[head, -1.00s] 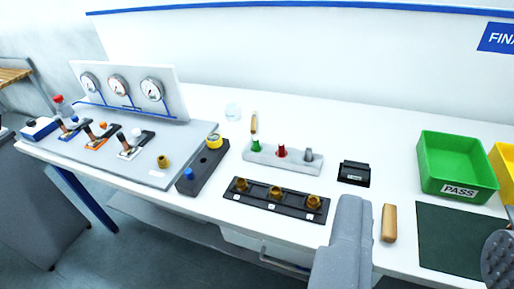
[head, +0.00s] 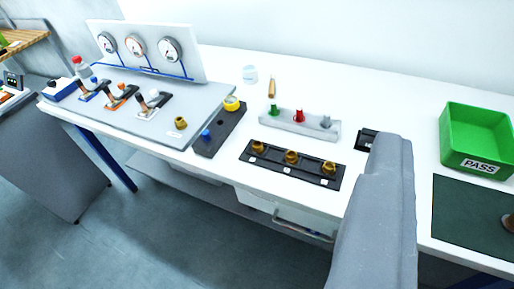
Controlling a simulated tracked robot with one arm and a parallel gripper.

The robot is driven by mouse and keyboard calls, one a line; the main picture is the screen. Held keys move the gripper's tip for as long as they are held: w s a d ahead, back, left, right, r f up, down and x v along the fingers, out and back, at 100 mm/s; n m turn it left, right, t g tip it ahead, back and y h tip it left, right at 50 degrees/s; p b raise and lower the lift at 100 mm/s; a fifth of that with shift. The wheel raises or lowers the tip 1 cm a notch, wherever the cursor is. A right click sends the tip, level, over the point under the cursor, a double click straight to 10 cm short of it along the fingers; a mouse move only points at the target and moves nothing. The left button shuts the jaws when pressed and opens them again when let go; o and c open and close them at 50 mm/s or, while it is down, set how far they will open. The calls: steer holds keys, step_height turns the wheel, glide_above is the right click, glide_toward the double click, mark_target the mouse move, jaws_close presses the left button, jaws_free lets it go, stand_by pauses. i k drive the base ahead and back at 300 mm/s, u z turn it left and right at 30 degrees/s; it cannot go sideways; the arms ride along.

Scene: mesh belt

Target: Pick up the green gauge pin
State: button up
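The green gauge pin (head: 275,111) stands upright at the left end of a light grey block (head: 313,130) on the white bench. A red pin (head: 299,116) and a grey pin (head: 325,122) stand to its right in the same block.
A black rack with several brass fittings (head: 291,157) lies in front of the pin block. A wooden-handled tool (head: 272,88) is behind it. A gauge panel (head: 190,64) stands left. A green PASS bin (head: 468,166) and dark mat (head: 470,215) are right.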

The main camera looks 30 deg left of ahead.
mark_target(273, 104)
steer(key=z, duration=0.2)
steer(key=i, duration=1.75)
steer(key=u, duration=0.35)
